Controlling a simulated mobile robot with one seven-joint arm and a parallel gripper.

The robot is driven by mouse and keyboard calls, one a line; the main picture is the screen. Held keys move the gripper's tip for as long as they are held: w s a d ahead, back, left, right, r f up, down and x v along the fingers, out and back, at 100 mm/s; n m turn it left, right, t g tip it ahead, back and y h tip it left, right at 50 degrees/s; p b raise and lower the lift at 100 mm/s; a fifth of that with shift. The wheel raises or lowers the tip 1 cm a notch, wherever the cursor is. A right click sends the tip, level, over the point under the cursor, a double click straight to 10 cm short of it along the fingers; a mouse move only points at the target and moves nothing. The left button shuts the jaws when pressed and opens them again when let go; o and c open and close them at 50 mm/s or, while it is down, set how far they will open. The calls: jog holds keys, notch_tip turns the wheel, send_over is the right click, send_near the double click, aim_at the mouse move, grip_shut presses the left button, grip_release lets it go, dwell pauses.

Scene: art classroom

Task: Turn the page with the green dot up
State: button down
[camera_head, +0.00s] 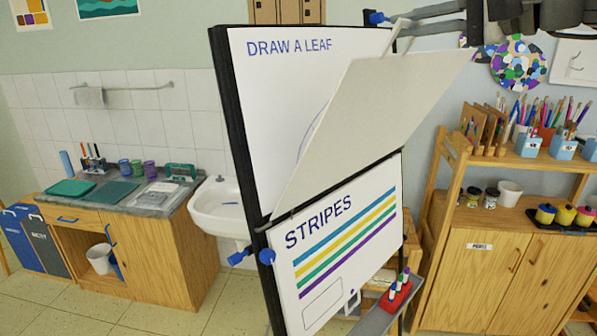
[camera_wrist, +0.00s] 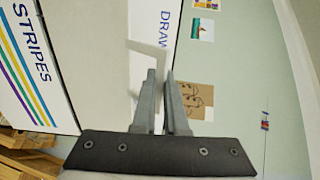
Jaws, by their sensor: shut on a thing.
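A black-framed flip board (camera_head: 232,120) stands in the middle of the head view. Its upper sheet (camera_head: 270,75) reads "DRAW A LEAF" and its lower sheet (camera_head: 340,240) reads "STRIPES" over coloured bars. A page (camera_head: 385,105) stands tilted out from the board's middle, its blank pale face towards me, covering part of the leaf drawing. My gripper (camera_head: 398,28) is shut on this page's tab at its upper edge. In the wrist view my gripper (camera_wrist: 158,74) has its fingers close together at the pale tab (camera_wrist: 134,62). I see no green dot.
Blue knobs (camera_head: 240,257) stick out at the board's side. A tray with a red marker holder (camera_head: 396,296) sits below it. A sink (camera_head: 220,208) and wooden counter (camera_head: 150,250) are to the left. A wooden shelf (camera_head: 510,245) with paint pots and brushes stands close on the right.

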jog(key=shift+w+a+r, duration=0.6)
jog(key=shift+w+a, duration=0.15)
jog(key=shift+w+a+r, duration=0.25)
jog(key=shift+w+a, duration=0.15)
jog(key=shift+w, duration=0.05)
jog(key=w+a+r, duration=0.2)
jog(key=w+a, duration=0.3)
jog(key=shift+w+a+r, duration=0.2)
jog(key=shift+w+r, duration=0.05)
jog(key=shift+w, duration=0.05)
jog(key=w+a+r, duration=0.1)
jog(key=w+a, duration=0.5)
jog(key=shift+w+a, duration=0.25)
jog(key=shift+w, duration=0.15)
dwell(0.4)
